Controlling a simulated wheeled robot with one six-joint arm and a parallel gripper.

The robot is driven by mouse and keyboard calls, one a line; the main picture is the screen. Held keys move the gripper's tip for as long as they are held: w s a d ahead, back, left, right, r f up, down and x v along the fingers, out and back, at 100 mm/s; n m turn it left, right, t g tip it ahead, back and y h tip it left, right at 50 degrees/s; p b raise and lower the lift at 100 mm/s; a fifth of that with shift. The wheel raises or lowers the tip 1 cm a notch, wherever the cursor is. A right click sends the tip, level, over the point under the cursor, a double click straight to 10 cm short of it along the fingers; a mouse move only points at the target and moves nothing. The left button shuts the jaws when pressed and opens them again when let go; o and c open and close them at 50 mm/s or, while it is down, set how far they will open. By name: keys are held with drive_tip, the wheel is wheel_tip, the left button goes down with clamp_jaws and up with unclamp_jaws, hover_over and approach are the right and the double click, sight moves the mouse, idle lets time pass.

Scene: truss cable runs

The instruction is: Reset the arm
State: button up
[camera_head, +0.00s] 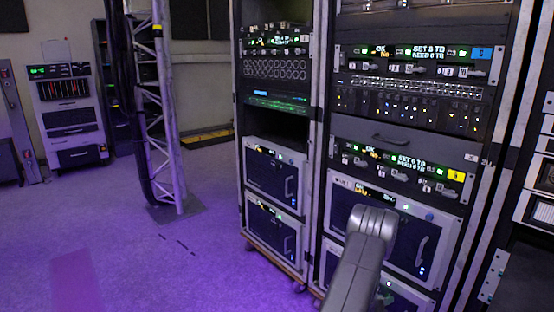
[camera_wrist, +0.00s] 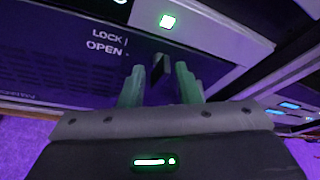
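My gripper (camera_wrist: 160,84) shows in the wrist view, with two greenish fingers standing apart. It is open, with a gap between the fingertips. A small black lever or knob (camera_wrist: 158,67) shows between the fingers, beyond or level with their tips; I see a gap on each side of it. It is on a dark panel (camera_wrist: 60,62) marked LOCK and OPEN, close ahead of the gripper. In the head view my grey arm (camera_head: 358,262) reaches up in front of the right rack's lower unit (camera_head: 409,241). The fingers cannot be made out there.
Two equipment racks stand side by side, the left one (camera_head: 271,121) on a wheeled base. Another rack (camera_head: 540,180) is at the right edge. The purple-lit floor (camera_head: 160,265) between is clear.

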drive_tip(key=n+h+p, duration=0.1)
drive_tip(key=n, duration=0.2)
drive_tip(key=n+h+p, duration=0.1)
drive_tip(key=n+h, duration=0.1)
drive_tip(key=n, duration=0.1)
drive_tip(key=n+g+h+p, duration=0.1)
drive_tip(key=n+h, duration=0.1)
drive_tip(key=n, duration=0.1)
drive_tip(key=shift+w+a+f+p, duration=0.15)
drive_tip(key=shift+f+p, duration=0.1)
drive_tip(key=shift+p, duration=0.05)
drive_tip(key=shift+n, duration=0.3)
idle(0.3)
